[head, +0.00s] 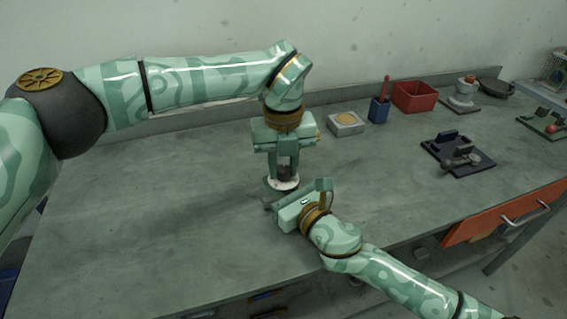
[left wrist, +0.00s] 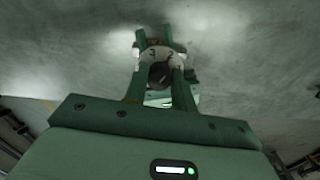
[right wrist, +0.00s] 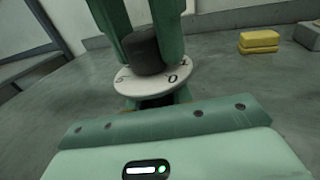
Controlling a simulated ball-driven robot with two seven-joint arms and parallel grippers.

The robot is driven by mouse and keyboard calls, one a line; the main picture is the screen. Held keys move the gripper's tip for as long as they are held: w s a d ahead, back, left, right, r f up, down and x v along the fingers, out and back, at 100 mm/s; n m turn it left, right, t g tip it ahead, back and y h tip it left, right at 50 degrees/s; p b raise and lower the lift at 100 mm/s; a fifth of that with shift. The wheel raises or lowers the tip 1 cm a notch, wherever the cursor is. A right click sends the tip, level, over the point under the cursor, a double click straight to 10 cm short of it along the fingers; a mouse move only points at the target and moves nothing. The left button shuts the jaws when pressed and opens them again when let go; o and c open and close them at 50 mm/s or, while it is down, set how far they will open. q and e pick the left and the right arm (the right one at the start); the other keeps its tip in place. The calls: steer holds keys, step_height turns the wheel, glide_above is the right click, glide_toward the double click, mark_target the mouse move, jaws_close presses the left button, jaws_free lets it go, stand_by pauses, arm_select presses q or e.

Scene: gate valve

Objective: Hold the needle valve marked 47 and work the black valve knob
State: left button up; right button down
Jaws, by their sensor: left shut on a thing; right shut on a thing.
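The needle valve stands upright on the bench, its white numbered dial (head: 284,184) showing between my grippers. The dial also shows in the left wrist view (left wrist: 153,54) and the right wrist view (right wrist: 125,84). The black knob (right wrist: 143,52) rises from the dial. My left gripper (head: 286,170) comes down from above and is shut on the knob, one finger on each side. My right gripper (head: 270,203) comes in low from the right and is shut on the dark valve body (right wrist: 157,101) below the dial. Most of the body is hidden, and no 47 mark is readable.
A grey block with a yellow disc (head: 346,119), a blue holder (head: 378,112) and a red bin (head: 415,96) stand along the back. A dark plate with a lever (head: 457,158) lies to the right. An orange drawer front (head: 505,212) juts out. The bench's left side is clear.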

mark_target(283, 166)
arm_select(q)
steer(key=shift+w+a, duration=0.15)
steer(key=shift+w, duration=0.05)
arm_select(e)
steer(key=shift+s+f, duration=0.1)
arm_select(q)
steer(key=o, duration=0.9)
steer(key=shift+o, duration=0.5)
steer(key=shift+s, duration=0.1)
steer(key=shift+r, duration=0.15)
step_height(283, 166, up, 12)
arm_select(e)
steer(key=c, duration=1.1)
jaws_free()
steer(key=shift+c, duration=0.2)
